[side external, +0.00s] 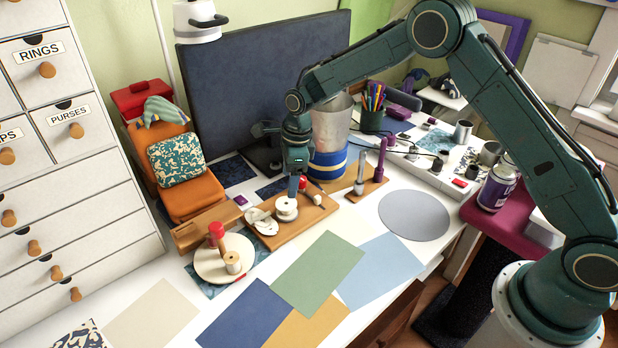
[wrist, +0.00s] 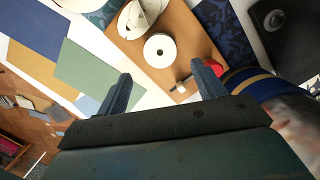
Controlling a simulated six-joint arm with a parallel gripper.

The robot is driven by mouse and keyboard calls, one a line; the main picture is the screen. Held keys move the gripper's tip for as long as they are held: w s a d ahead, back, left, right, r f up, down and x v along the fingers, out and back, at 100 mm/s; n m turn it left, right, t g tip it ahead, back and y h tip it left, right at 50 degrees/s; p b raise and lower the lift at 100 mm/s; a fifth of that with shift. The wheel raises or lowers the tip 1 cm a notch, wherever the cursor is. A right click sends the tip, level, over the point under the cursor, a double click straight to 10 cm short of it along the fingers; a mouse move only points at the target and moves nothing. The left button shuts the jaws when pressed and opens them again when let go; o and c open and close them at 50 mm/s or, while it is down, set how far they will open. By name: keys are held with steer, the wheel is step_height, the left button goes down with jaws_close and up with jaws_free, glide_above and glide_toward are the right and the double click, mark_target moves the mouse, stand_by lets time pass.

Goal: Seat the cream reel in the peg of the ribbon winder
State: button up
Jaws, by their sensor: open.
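The cream reel (side external: 286,214) is a short white spool standing on a wooden board (side external: 322,213). In the wrist view the reel (wrist: 160,50) shows end-on with a small dark centre hole. My gripper (side external: 292,190) is open just above the reel in the side view. In the wrist view my gripper's fingers (wrist: 162,86) are spread wide, with the reel beyond their tips and nothing between them. A round cream base (side external: 209,271) with a red-topped post and a small wooden spool stands to the left; it looks like the ribbon winder. I cannot make out a bare peg on it.
White looped pieces (side external: 262,222) lie beside the reel. A red-ended item (side external: 313,192) lies on the board's other side. A blue-banded container (side external: 328,165) stands close behind my gripper.

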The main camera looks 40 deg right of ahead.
steer(key=shift+s+d+r, duration=0.1)
steer(key=shift+d+r, duration=0.05)
steer(key=shift+r, duration=1.05)
steer(key=shift+s+d+r, duration=0.1)
steer(key=shift+d+r, duration=0.05)
steer(key=shift+r, duration=1.05)
steer(key=s+d+r+n+t, duration=0.1)
steer(key=s+d+r+n, duration=0.2)
steer(key=s+r+n, duration=0.45)
steer(key=s+d+r+n+t, duration=0.15)
steer(key=s+r+n, duration=0.25)
steer(key=s+r, duration=0.65)
steer(key=s+d+r+n+t, duration=0.1)
steer(key=s+d+n, duration=0.1)
steer(key=s+n, duration=0.4)
steer(key=s+d+r+n+t+h, duration=0.1)
steer(key=s+n, duration=0.5)
steer(key=s, duration=0.7)
steer(key=shift+s+d+r+h, duration=0.3)
steer(key=shift+d+r, duration=0.05)
steer(key=shift+d, duration=0.4)
steer(key=shift+n, duration=0.25)
